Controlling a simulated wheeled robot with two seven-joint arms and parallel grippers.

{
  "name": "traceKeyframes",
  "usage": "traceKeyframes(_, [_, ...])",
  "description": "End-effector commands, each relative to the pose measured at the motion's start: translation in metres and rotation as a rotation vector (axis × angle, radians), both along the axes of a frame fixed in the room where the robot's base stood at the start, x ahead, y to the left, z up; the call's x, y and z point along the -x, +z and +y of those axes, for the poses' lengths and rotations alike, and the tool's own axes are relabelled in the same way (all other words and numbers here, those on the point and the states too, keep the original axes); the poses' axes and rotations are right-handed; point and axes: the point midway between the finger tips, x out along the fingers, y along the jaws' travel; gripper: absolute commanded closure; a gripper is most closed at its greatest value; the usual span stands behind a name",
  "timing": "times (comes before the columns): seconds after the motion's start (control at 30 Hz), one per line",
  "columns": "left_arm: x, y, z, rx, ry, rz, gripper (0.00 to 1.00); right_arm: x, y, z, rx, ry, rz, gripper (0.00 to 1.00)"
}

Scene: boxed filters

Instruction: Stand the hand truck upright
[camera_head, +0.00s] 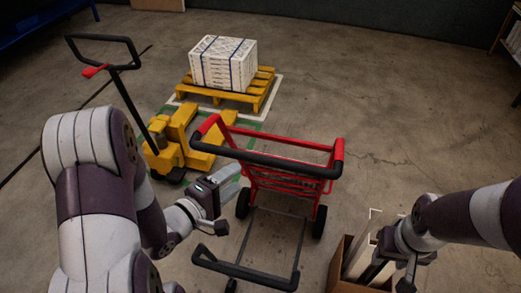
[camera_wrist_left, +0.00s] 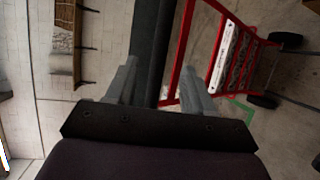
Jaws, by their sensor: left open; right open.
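The hand truck (camera_head: 290,143) stands in the middle of the head view, with a red frame, black bars and dark wheels. Its black upper bar runs across the front, and a black loop reaches low toward me. Whether the frame is tilted is hard to tell. My left gripper (camera_head: 230,178) is open just below the left part of the upper bar. In the left wrist view, a black bar (camera_wrist_left: 152,50) runs between the open fingers (camera_wrist_left: 162,85), with red frame (camera_wrist_left: 180,60) beside it; contact cannot be told. My right gripper (camera_head: 405,280) is open, away from the truck.
A cardboard box (camera_head: 340,275) with white panels (camera_head: 362,235) stands under my right gripper. A yellow pallet jack (camera_head: 165,155) with a black handle is left of the truck. Behind is a yellow pallet (camera_head: 245,97) bearing strapped white boxes (camera_head: 222,62).

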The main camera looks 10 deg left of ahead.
Motion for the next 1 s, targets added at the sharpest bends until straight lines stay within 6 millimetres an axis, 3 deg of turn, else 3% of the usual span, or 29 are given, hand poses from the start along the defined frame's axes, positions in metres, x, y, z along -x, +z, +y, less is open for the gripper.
traceKeyframes(0.3, [-0.063, -0.010, -0.032, -0.001, -0.006, 0.002, 0.47, 0.000, 0.008, 0.000, 0.000, 0.000, 0.000, 0.57])
traceKeyframes(0.5, [-0.095, -0.016, -0.045, -0.004, -0.003, 0.002, 0.47, 0.000, 0.012, 0.000, 0.000, 0.000, 0.000, 0.57])
traceKeyframes(0.7, [-0.108, -0.019, -0.050, -0.003, -0.001, 0.003, 0.47, 0.000, 0.013, 0.000, 0.000, 0.000, 0.000, 0.57])
traceKeyframes(0.93, [-0.109, -0.019, -0.050, -0.004, 0.001, 0.003, 0.47, 0.000, 0.013, 0.000, 0.000, 0.000, 0.000, 0.57])
traceKeyframes(0.97, [-0.109, -0.019, -0.050, -0.004, 0.001, 0.003, 0.51, 0.000, 0.013, 0.000, 0.000, 0.000, 0.000, 0.57])
traceKeyframes(1.0, [-0.109, -0.019, -0.050, -0.004, 0.001, 0.003, 0.64, 0.000, 0.013, 0.000, 0.000, 0.000, 0.000, 0.57])
